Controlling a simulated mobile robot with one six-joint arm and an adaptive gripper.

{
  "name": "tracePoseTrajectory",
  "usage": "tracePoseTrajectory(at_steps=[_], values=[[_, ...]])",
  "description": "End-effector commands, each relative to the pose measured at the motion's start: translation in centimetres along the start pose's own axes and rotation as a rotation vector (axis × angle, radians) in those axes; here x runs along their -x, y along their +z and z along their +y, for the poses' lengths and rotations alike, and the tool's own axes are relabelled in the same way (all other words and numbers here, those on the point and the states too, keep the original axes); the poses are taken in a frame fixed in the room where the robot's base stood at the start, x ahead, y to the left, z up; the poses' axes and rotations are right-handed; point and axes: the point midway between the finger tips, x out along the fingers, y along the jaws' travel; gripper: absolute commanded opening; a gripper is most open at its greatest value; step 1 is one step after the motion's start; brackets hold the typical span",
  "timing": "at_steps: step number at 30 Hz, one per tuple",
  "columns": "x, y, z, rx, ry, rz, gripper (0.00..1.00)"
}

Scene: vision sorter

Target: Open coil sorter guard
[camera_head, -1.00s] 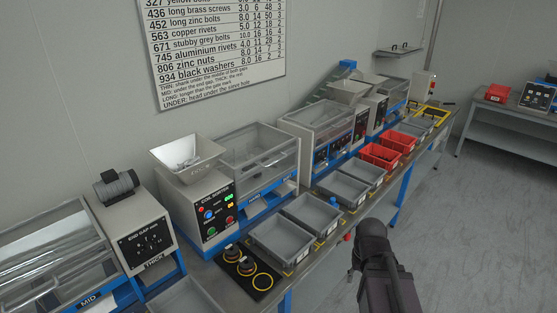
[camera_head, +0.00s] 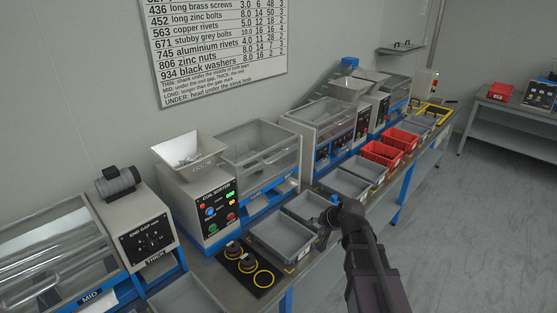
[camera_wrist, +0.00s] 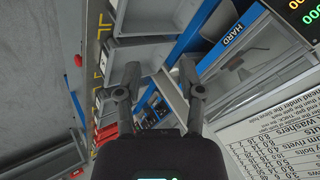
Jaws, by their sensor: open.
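The coil sorter (camera_head: 207,222) is a pale box with a hopper on top and a panel of coloured buttons and lit displays. Its clear, grey-framed guard (camera_head: 255,150) is to the right of the panel and looks lowered over the chute. In the wrist view, a clear panel (camera_wrist: 240,78) shows at the right beside a blue strip marked HARD. My gripper (camera_wrist: 157,82) is open with nothing between its fingers. In the head view, my gripper (camera_head: 325,228) is above the grey trays in front of the sorter, apart from the guard.
Grey trays (camera_head: 281,252) and red trays (camera_head: 382,153) line the bench front. Similar machines stand on both sides, including the end gap unit (camera_head: 148,240). A black plate with knobs (camera_head: 248,268) lies before the sorter. The floor at right is clear.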

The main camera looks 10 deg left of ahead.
Motion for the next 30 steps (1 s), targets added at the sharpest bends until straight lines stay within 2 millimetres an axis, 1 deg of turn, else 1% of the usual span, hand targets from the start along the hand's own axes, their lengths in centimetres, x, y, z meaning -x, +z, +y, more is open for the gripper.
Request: tracePoseTrajectory(at_steps=[1, 3, 6, 9, 12, 15, 19, 22, 30], values=[[-0.9, -1.7, -1.9, -0.043, -0.063, 0.046, 0.50], [-1.6, -3.7, -4.4, -0.114, -0.154, 0.115, 0.50], [-2.2, -6.6, -7.6, -0.229, -0.281, 0.207, 0.50], [-2.4, -9.2, -10.2, -0.349, -0.395, 0.285, 0.50], [-2.4, -11.3, -12.1, -0.457, -0.486, 0.345, 0.50], [-2.3, -12.8, -13.2, -0.543, -0.550, 0.390, 0.50], [-2.2, -13.9, -13.9, -0.612, -0.598, 0.422, 0.50], [-2.1, -14.2, -14.0, -0.632, -0.611, 0.432, 0.50], [-2.1, -14.2, -14.0, -0.635, -0.612, 0.434, 0.50]])
